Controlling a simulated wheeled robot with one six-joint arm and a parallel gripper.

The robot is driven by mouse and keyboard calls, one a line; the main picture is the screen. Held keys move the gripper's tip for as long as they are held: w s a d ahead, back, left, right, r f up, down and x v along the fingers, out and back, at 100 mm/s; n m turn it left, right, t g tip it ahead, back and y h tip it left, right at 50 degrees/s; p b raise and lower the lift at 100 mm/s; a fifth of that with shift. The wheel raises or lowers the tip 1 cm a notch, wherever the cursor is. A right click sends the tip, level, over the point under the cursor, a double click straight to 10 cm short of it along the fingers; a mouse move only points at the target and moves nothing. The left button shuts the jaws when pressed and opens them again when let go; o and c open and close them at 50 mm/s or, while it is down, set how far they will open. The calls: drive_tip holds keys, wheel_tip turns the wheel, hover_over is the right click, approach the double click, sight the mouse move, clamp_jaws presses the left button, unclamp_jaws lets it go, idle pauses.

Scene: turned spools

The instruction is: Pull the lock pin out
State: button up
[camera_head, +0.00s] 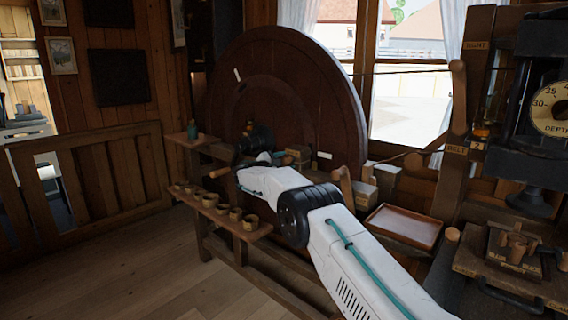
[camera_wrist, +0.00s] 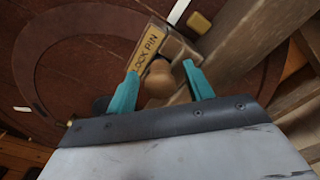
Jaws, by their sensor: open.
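The lock pin (camera_wrist: 159,80) shows in the wrist view as a rounded light-wood knob, below a yellow label (camera_wrist: 151,44) reading "LOCK PIN". My gripper (camera_wrist: 163,84) has two teal fingers, open, one on each side of the knob, with gaps visible between the fingers and the wood. The pin's shaft is hidden behind the knob. In the head view my white arm reaches toward the large dark wooden wheel (camera_head: 322,92); the fingertips and the pin cannot be made out there.
A wooden shelf (camera_head: 262,226) with several small cups stands left of my arm. A tray (camera_head: 403,226) lies to the right, near a wooden lever (camera_head: 457,100) and a depth gauge (camera_head: 553,108). In the wrist view, wooden beams (camera_wrist: 245,40) run close beside the right finger. Floor at left is clear.

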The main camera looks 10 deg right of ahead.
sight(283, 162)
clamp_jaws()
drive_tip(key=v, duration=0.3)
unclamp_jaws()
drive_tip(key=shift+s+a, duration=0.15)
drive_tip(key=shift+a, duration=0.05)
drive_tip(key=v, duration=0.7)
drive_tip(key=shift+s+a, duration=0.25)
drive_tip(key=shift+a, duration=0.05)
